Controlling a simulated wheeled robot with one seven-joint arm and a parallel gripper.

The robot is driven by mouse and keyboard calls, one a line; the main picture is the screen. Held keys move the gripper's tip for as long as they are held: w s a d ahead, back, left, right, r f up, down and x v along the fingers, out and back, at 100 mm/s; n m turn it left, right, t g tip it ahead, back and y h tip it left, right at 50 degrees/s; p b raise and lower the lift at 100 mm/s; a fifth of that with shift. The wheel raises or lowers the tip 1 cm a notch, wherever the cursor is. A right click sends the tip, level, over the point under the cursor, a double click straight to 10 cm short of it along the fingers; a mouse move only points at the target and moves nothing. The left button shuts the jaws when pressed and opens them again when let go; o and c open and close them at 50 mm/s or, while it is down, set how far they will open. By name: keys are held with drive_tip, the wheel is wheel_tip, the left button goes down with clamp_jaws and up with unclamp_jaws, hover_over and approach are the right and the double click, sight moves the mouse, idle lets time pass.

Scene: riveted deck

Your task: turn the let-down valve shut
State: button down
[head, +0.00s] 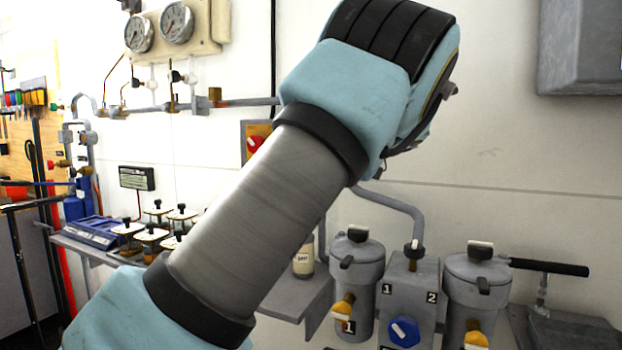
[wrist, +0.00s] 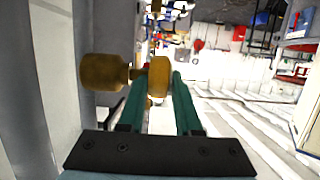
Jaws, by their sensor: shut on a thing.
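In the wrist view my gripper (wrist: 162,76) has its two green fingers closed around a brass-coloured valve piece (wrist: 158,74). A stem joins this piece to a wider brass body (wrist: 102,72) on the left, beside a grey wall or casing. No label shows there, so only its place in the grip suggests that it is the let-down valve. The fingertips partly hide it, and I cannot tell how far it is turned. In the head view my raised arm crosses the middle, and its end hides the fingers and the valve.
Two grey filter pots (head: 355,285) (head: 474,295) flank a block with a blue knob (head: 404,332). A black-gripped lever (head: 548,267) is at right. A red knob (head: 255,143), gauges (head: 177,22) and pipework are on the left wall. A grey box (head: 580,50) hangs upper right.

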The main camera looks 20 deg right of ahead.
drive_tip(key=t+y+b, duration=0.1)
drive_tip(key=b, duration=0.3)
drive_tip(key=f+t+y+b, duration=0.1)
drive_tip(key=y+b, duration=0.1)
drive_tip(key=b, duration=0.3)
drive_tip(key=t+y+b, duration=0.1)
drive_tip(key=t+b, duration=0.1)
drive_tip(key=b, duration=0.3)
drive_tip(key=shift+s+d+f, duration=0.1)
drive_tip(key=shift+d+f, duration=0.05)
drive_tip(key=shift+f, duration=0.1)
drive_tip(key=t+y+b, duration=0.1)
drive_tip(key=b, duration=0.3)
drive_tip(key=shift+r+y, duration=0.15)
drive_tip(key=shift+y, duration=0.15)
drive_tip(key=shift+r+b, duration=0.2)
drive_tip(key=shift+b, duration=0.4)
drive_tip(key=c, duration=0.6)
unclamp_jaws()
drive_tip(key=shift+r, duration=0.15)
wheel_tip(320, 180, up, 10)
drive_tip(key=shift+f+p, duration=0.1)
drive_tip(key=shift+p, duration=0.55)
